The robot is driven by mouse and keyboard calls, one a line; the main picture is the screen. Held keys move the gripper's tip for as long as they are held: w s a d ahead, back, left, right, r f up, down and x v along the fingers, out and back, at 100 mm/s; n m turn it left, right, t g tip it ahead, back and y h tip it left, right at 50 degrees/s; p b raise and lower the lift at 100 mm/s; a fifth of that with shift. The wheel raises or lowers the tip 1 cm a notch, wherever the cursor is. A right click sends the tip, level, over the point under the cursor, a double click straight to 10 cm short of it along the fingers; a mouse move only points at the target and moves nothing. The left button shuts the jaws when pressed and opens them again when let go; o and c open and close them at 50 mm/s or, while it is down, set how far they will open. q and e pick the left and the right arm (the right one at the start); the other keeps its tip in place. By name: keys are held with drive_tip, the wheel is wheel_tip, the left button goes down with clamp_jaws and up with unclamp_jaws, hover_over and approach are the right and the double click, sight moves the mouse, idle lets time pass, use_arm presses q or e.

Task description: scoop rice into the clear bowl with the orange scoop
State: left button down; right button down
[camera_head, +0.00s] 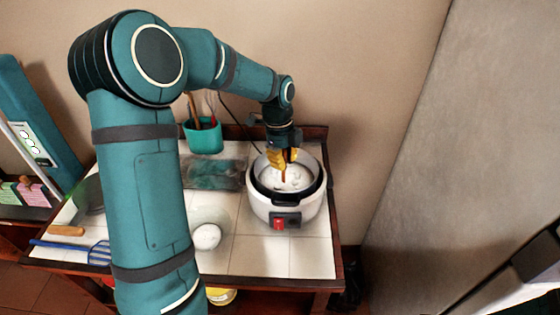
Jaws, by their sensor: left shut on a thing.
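The rice cooker (259,205) stands open at the right of the tiled counter, with white rice (297,181) inside. My left gripper (284,162) points down over the cooker's opening. It is shut on the orange scoop (284,175), a thin strip of which shows below the yellow fingers. The scoop's lower end is at the rice; I cannot tell how deep it sits or whether it carries rice. The clear bowl (211,214) stands on the counter left of the cooker, with a white mound of rice (207,237) in it. My left arm partly hides the counter near it. My right gripper is not in view.
A teal utensil holder (204,138) stands at the back behind a dark teal patterned item (213,174). A blue slotted spatula (75,246) and a pan with a wooden handle (66,230) lie at left. The counter front, right of the bowl, is clear.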

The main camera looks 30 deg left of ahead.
use_arm(q)
wheel_tip(320, 180, up, 4)
drive_tip(key=p, duration=0.2)
drive_tip(key=shift+s+p, duration=0.15)
drive_tip(key=shift+p, duration=0.15)
wheel_tip(320, 180, up, 11)
drive_tip(key=s+p, duration=0.1)
drive_tip(key=p, duration=0.7)
drive_tip(key=shift+a, duration=0.1)
idle(0.3)
drive_tip(key=s+a+f+n, duration=0.2)
drive_tip(key=s+a, duration=0.1)
drive_tip(key=s, duration=0.4)
drive_tip(key=s+a+f+n+g, duration=0.1)
drive_tip(key=s+a+f+n, duration=0.15)
drive_tip(key=s, duration=0.45)
drive_tip(key=s+a+f+n, duration=0.2)
drive_tip(key=s+a, duration=0.2)
drive_tip(key=s, duration=0.3)
drive_tip(key=w+d+f+m+g+y+b, duration=0.2)
drive_tip(key=d+f+g+y+b, duration=0.3)
drive_tip(key=d+f+y+b, duration=0.6)
drive_tip(key=shift+w+f+y+b, duration=0.3)
drive_tip(key=shift+y+b, duration=0.9)
drive_tip(key=shift+b, duration=0.15)
